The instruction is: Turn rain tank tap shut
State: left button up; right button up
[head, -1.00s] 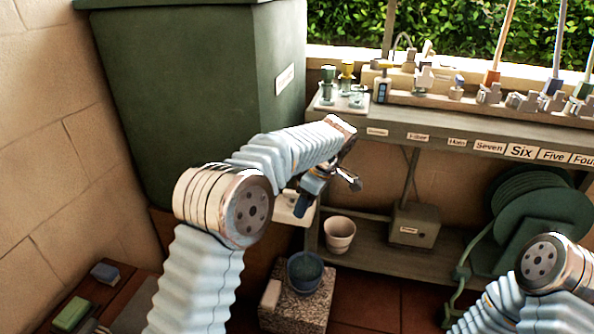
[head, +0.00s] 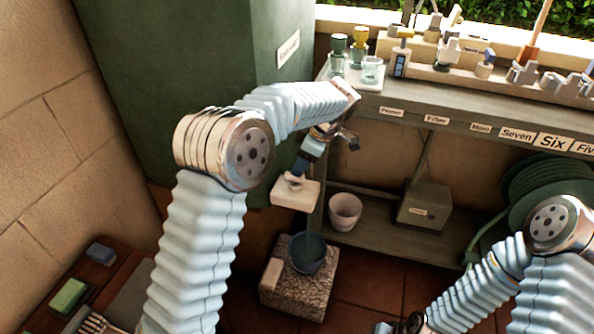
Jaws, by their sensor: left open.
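The green rain tank (head: 180,80) stands at the left, a small label on its side. Below its right side sits a pale block (head: 296,194) with a small metallic fitting (head: 293,181) on top, seemingly the tap. Its handle position is too small to tell. My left gripper (head: 326,155) is open and empty, fingers spread, just above and right of the fitting. One blue-tipped finger is close to it in the picture; I cannot tell if they touch. A dark bit of my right gripper (head: 405,325) seems to show at the bottom edge, mostly cut off.
A dark pot (head: 307,251) stands on a stone block (head: 292,290) below the tap. A pale pot (head: 345,211) and a box (head: 425,205) sit on the lower shelf. The bench (head: 450,112) above holds jars and fittings. A green hose reel (head: 545,185) is at right.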

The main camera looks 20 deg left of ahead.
aim_at(295, 179)
pick_arm(q)
jog(key=shift+x, duration=1.95)
grip_shut()
